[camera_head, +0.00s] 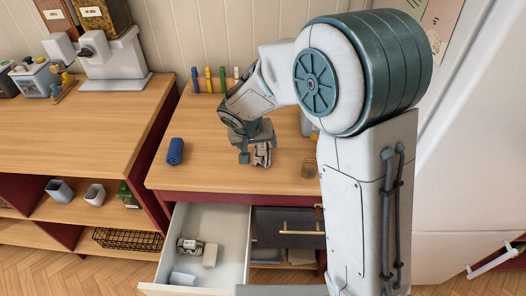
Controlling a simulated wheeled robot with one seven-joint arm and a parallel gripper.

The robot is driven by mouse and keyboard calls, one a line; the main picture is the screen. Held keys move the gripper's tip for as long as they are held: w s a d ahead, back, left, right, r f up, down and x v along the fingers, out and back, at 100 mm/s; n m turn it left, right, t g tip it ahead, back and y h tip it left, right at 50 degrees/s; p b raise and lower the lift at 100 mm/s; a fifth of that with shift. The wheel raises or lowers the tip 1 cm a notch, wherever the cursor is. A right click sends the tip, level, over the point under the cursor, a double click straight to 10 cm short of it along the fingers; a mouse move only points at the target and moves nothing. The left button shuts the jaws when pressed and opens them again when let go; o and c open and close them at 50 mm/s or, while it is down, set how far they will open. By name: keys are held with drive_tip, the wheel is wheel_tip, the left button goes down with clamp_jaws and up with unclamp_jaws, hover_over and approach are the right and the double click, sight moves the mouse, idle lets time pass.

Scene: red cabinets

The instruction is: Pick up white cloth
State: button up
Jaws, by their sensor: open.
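I cannot single out a white cloth with certainty. An open drawer (242,240) below the counter holds a pale flat piece (183,278) near its front, a small whitish block (210,255) and a grey-and-white toy-like item (190,244). A blue roll (175,151), perhaps rolled cloth, lies on the left of the counter. My gripper (251,157) is open and points down over the middle of the counter. A small grey-and-white item (263,154) is at its fingers; I cannot tell whether they touch. My arm hides the counter's right part.
The wooden counter (210,170) has free room around the blue roll. Several coloured upright items (222,79) stand along its back. A wire-like round item (309,167) is beside my arm. A coffee-type machine (115,60) stands on the left counter. A white fridge (470,150) is at right.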

sight(260, 151)
drive_tip(key=shift+p+x, duration=0.4)
drive_tip(key=shift+x, duration=2.15)
drive_tip(key=shift+s, duration=0.2)
drive_tip(key=c, duration=1)
